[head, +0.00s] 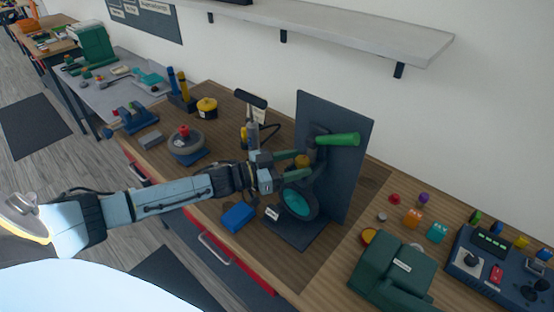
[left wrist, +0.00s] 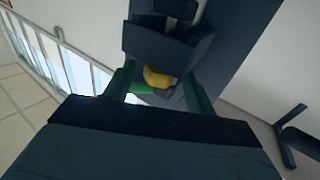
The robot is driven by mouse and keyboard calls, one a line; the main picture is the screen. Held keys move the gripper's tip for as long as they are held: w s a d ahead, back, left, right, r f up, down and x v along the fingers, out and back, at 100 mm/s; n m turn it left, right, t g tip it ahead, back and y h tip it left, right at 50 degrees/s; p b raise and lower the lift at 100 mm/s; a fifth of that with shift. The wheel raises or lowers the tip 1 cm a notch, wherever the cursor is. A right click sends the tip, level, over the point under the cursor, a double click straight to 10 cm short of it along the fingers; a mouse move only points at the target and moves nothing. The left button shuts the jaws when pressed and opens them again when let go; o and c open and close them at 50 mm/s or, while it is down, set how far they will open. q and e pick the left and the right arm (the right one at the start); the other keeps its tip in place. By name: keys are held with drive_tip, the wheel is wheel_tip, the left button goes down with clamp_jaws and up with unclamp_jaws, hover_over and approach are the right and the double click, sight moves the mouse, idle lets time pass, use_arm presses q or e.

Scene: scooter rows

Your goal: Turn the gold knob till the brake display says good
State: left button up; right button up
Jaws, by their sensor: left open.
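The gold knob (head: 302,161) is on the brake stand, a dark upright panel (head: 350,130) on a dark base, beside the green lever (head: 338,139) and above a dark wheel with a teal face (head: 299,202). My left gripper (head: 296,165) is at the knob, its green fingers open on either side of it. In the left wrist view the gold knob (left wrist: 158,76) lies between the spread fingers of the left gripper (left wrist: 158,92); I cannot tell whether they touch it. I cannot make out a brake display or its reading. My right gripper is not in view.
A blue block (head: 238,216) lies on the bench left of the stand's base. A wheel on a blue stand (head: 187,146) is farther left. A green machine (head: 392,270) and a control box (head: 497,264) are at the right. A shelf (head: 350,30) hangs above.

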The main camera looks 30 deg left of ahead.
use_arm(q)
drive_tip(key=b+v, duration=0.1)
drive_tip(key=v, duration=1.2)
drive_tip(key=shift+b, duration=0.3)
drive_tip(key=shift+w, duration=0.1)
